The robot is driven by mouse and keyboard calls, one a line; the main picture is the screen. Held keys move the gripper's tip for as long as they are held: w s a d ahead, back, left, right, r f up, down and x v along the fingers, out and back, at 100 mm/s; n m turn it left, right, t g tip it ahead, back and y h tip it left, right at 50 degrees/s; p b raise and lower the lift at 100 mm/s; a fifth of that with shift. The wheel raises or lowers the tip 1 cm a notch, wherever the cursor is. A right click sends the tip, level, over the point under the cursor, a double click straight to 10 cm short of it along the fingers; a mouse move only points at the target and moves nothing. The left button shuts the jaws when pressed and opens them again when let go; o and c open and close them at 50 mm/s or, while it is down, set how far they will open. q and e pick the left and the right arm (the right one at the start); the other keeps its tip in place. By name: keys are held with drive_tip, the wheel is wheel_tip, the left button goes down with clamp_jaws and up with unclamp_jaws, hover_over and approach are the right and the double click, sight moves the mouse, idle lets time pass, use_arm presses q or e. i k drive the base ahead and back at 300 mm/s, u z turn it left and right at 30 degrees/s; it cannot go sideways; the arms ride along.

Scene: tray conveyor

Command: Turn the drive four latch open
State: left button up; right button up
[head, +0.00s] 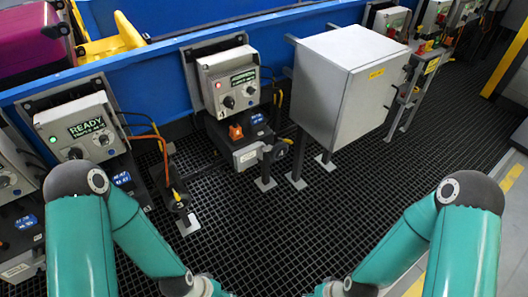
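A drive unit (246,150) stands in the middle, below a grey control box (230,82) with a lit green display and dark knobs. A small mark that may be a 4 is on the box's lower left. An orange-red part (235,132) sits on the unit's upper front. A dark round handle on a post (284,146) stands at its right; I cannot tell whether either is the latch, or how it is turned. My two arms come in from the lower left and lower right; both grippers are below the picture's edge, well short of the unit.
A large grey cabinet (320,85) stands right of the unit. To the left, another control box (82,128) reads READY, beside a post marked 3 (181,204). A blue conveyor side (165,75) runs behind. The dark grating floor (270,235) in front is clear.

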sight(266, 147)
drive_tip(key=u, duration=0.1)
drive_tip(key=i, duration=1)
drive_tip(key=z, duration=0.1)
